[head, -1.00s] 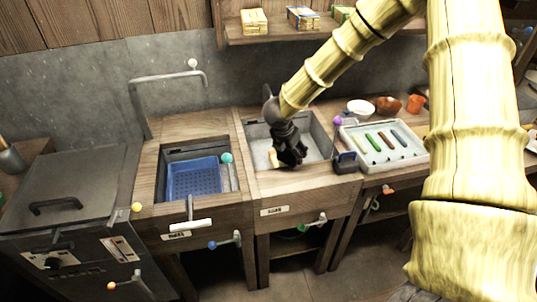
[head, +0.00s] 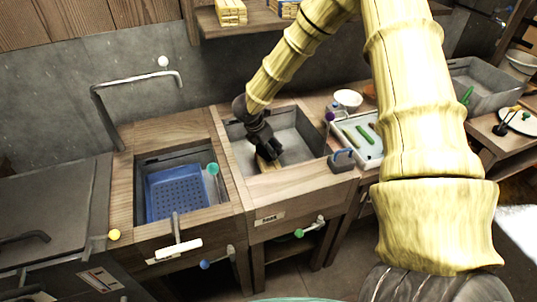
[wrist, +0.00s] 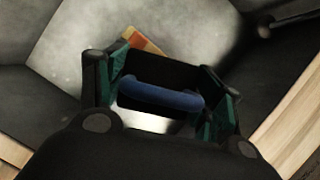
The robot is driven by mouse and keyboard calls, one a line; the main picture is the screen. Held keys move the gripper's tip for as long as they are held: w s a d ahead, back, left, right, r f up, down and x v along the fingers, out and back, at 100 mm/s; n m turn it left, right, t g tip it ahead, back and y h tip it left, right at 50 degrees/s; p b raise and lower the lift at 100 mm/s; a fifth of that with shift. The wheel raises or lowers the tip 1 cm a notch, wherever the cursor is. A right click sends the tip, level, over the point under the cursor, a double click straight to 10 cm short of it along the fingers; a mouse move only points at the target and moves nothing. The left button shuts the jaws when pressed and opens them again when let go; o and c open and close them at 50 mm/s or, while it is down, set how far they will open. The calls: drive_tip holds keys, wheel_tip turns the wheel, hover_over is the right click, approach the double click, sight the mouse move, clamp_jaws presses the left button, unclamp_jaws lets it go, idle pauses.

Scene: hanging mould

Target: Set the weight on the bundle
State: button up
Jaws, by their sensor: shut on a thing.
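My gripper (head: 264,150) reaches down into the grey basin, near its front left part. In the wrist view its fingers (wrist: 165,98) are shut on the blue handle of a dark weight (wrist: 162,96). The weight's body is mostly hidden by the fingers and shadow. A small tan piece, seemingly the bundle (head: 270,164), shows beneath my gripper in the head view. In the wrist view an orange and cream corner of it (wrist: 143,41) lies on the basin floor beyond the weight. I cannot tell whether the weight touches it.
A blue perforated crate (head: 178,193) sits in the left basin. Basin walls surround my gripper.

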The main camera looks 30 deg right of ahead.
drive_tip(key=shift+s+d+f, duration=0.1)
drive_tip(key=shift+s+f, duration=0.05)
drive_tip(key=shift+s, duration=0.3)
drive_tip(key=f, duration=0.3)
drive_tip(key=shift+w+f+p, duration=0.2)
drive_tip(key=shift+f+p, duration=0.05)
drive_tip(key=shift+p, duration=0.15)
drive_tip(key=shift+s+r, duration=0.1)
drive_tip(key=shift+s, duration=0.05)
drive_tip(key=o, duration=1.4)
drive_tip(key=b+v, duration=0.1)
drive_tip(key=v, duration=1.1)
drive_tip(key=shift+b, duration=0.4)
